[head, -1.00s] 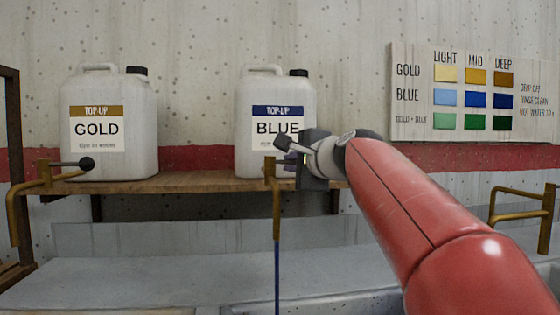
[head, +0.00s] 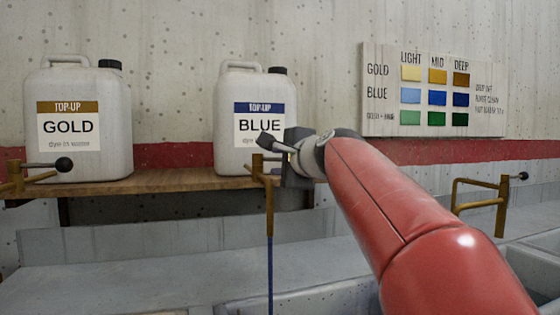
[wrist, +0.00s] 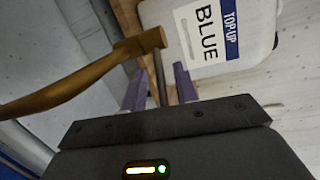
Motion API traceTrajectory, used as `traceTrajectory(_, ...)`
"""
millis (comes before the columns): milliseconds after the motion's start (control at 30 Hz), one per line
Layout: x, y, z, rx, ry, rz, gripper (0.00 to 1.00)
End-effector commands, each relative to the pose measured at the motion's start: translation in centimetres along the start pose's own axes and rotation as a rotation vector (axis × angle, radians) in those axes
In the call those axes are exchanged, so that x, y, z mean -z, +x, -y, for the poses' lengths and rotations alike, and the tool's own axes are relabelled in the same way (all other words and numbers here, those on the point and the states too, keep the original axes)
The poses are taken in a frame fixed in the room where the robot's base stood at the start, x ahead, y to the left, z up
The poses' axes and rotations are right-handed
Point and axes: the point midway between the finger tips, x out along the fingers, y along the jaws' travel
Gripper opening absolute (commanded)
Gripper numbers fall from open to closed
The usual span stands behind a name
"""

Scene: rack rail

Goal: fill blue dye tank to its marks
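The blue top-up can (head: 240,95) stands on the shelf, and its label shows in the wrist view (wrist: 208,35). Below it, a brass tap (head: 269,205) lets a thin blue stream (head: 270,275) fall out of the bottom of the head view. My gripper (head: 275,147) is at this tap. In the wrist view its two purple-grey fingers (wrist: 160,88) stand apart, with the dark tap lever (wrist: 160,75) between them. Clear gaps show beside the lever, so the gripper looks open around it. The dye tank's liquid level and marks are not in view.
The gold top-up can (head: 78,120) stands left on the wooden shelf (head: 165,181), with its own brass tap (head: 15,178) below. Another brass tap (head: 500,205) is at right. A colour chart (head: 435,92) hangs on the wall. Grey basin edges (head: 130,275) run below.

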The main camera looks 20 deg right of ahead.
Motion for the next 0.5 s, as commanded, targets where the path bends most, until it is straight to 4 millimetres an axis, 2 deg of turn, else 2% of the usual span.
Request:
traceTrajectory(300,0.0,-0.2,0.1,0.003,0.000,-0.001,0.32)
traceTrajectory(367,0.0,-0.7,0.1,0.004,-0.001,-0.001,0.32)
traceTrajectory(500,0.0,-2.8,0.1,0.006,-0.001,-0.001,0.32)
